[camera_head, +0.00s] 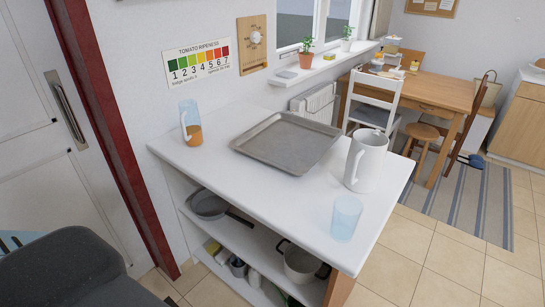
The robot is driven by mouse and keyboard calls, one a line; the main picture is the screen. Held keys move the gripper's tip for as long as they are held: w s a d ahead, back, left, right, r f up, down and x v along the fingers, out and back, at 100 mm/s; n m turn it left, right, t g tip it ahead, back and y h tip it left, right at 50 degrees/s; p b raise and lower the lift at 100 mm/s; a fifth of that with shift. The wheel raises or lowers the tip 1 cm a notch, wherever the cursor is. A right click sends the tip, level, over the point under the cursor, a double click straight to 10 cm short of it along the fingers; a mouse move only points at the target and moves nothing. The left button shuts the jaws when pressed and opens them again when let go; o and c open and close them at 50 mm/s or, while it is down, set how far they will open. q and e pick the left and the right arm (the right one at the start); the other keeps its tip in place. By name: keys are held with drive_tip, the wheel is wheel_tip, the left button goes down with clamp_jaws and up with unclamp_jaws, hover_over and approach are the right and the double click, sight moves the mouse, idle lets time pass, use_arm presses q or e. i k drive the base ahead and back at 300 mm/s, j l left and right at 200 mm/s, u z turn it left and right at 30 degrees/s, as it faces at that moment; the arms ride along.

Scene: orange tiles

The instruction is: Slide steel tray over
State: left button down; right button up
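The steel tray (287,142) lies flat on the white counter top (225,184), towards its back and middle. It is grey, shallow and rectangular, and it looks empty. A white pitcher (368,165) stands just right of the tray. A pale blue cup (346,217) stands near the front right edge. Neither of my grippers shows in the view.
Open shelves under the counter hold a pan (208,204) and a pot (299,262). The counter's front left part is clear. A white chair (377,98) and a wooden table (432,92) stand behind on the right. A door (50,120) is at left.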

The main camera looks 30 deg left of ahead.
sight(291, 144)
drive_tip(key=i+l+u, duration=0.15)
drive_tip(key=l, duration=0.3)
drive_tip(key=l+u, duration=0.15)
drive_tip(key=l, duration=0.25)
drive_tip(key=i+l+u, duration=0.15)
drive_tip(key=l, duration=0.15)
drive_tip(key=l+u, duration=0.1)
drive_tip(key=l, duration=0.15)
drive_tip(key=i+l+u, duration=0.15)
drive_tip(key=l, duration=0.2)
drive_tip(key=i+l+u, duration=0.25)
drive_tip(key=i+l, duration=0.15)
drive_tip(key=l, duration=0.2)
drive_tip(key=i+l+u, duration=0.15)
drive_tip(key=l, duration=0.2)
drive_tip(key=i+l+u, duration=0.1)
drive_tip(key=l, duration=0.25)
drive_tip(key=i+l+u, duration=0.15)
drive_tip(key=l, duration=0.2)
drive_tip(key=i+l, duration=0.1)
drive_tip(key=l, duration=0.25)
drive_tip(key=i+l+u, duration=0.1)
drive_tip(key=l, duration=0.25)
drive_tip(key=i+l+u, duration=0.1)
drive_tip(key=l, duration=0.3)
drive_tip(key=i+l, duration=0.1)
drive_tip(key=l, duration=0.25)
